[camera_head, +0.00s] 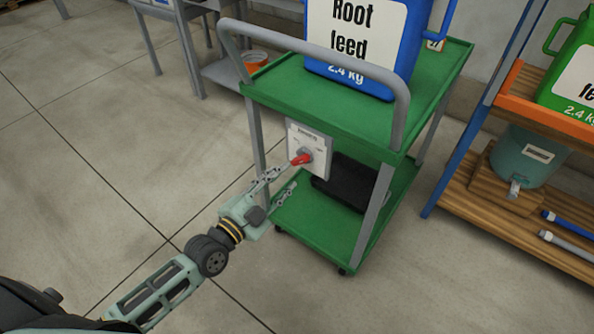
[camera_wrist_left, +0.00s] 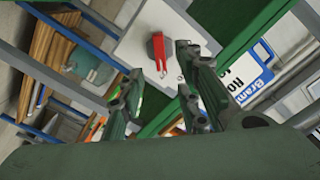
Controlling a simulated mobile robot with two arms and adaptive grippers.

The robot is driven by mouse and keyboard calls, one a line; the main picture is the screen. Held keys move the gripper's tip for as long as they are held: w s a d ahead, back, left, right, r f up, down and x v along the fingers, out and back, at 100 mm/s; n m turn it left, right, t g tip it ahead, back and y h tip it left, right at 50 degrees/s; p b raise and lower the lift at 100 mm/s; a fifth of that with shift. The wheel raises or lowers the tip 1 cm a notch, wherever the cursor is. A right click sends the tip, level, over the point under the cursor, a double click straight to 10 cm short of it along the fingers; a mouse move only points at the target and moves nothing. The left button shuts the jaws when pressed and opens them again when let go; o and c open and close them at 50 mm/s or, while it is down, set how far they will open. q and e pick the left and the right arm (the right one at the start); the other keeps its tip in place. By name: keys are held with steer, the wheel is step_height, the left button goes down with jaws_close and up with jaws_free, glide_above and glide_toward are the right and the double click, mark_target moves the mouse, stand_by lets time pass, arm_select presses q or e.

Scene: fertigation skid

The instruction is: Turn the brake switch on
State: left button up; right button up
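The brake switch is a red handle (camera_head: 301,159) on a pale panel (camera_head: 319,150) fixed at the end of the green cart, just below its top shelf. In the wrist view the red handle (camera_wrist_left: 158,50) stands out from the panel (camera_wrist_left: 133,30), which is seen at a slant. My left gripper (camera_head: 287,176) is open, with its fingers spread and pointing at the panel. In the wrist view the handle shows in the gap between the fingertips (camera_wrist_left: 159,62). I cannot tell whether they touch it. My right gripper is not in view.
The green cart (camera_head: 290,98) has a grey push handle (camera_head: 320,62) above the panel and carries a blue Root feed jug (camera_head: 352,78). A black box (camera_head: 343,185) lies on its lower shelf. A rack with a teal tank (camera_head: 525,158) stands right. The floor at left is clear.

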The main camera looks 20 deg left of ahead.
mark_target(299, 163)
arm_select(q)
steer(key=x, duration=0.6)
steer(key=shift+w+f+b, duration=0.1)
steer(key=shift+w+b, duration=0.25)
steer(key=shift+w, duration=0.05)
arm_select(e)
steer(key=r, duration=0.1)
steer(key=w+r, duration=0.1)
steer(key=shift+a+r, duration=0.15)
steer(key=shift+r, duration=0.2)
arm_select(q)
jaws_close()
